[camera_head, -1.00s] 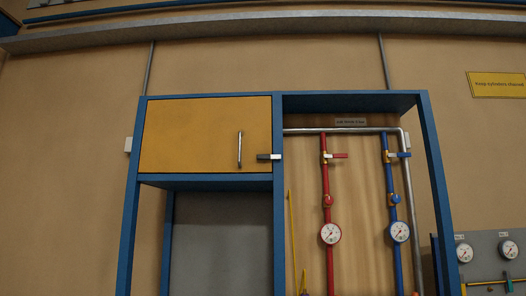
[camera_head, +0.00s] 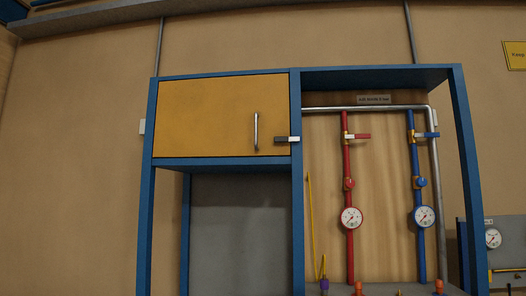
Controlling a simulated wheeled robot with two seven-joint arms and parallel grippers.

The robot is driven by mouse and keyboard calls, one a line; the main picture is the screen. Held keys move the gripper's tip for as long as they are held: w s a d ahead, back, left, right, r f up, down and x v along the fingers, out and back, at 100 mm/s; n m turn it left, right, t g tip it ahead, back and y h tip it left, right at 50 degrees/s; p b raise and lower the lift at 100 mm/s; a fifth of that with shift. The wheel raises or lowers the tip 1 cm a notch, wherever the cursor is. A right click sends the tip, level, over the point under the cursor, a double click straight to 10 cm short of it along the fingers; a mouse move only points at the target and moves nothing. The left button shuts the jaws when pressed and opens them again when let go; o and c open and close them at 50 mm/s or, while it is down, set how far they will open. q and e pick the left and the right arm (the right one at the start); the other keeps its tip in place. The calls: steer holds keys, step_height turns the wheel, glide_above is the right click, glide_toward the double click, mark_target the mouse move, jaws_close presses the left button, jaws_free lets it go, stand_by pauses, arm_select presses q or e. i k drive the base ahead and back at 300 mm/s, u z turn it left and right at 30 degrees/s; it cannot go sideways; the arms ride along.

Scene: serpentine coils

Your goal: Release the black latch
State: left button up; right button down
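The black latch (camera_head: 282,139) is a small dark bar with a pale end, lying horizontally across the right edge of the yellow cabinet door (camera_head: 205,118) and the blue frame post beside it. The yellow door is closed in the blue frame and has a vertical metal handle (camera_head: 256,131) just left of the latch. Neither of my grippers shows in the head view.
Right of the cabinet, an open blue-framed bay holds a red pipe (camera_head: 349,244) and a blue pipe (camera_head: 415,160) with valves and gauges. Below the door is a grey panel (camera_head: 238,232). Coloured fittings stand along the bottom of the bay.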

mark_target(277, 139)
steer(key=u, duration=0.55)
steer(key=i, duration=1.9)
steer(key=z, duration=0.25)
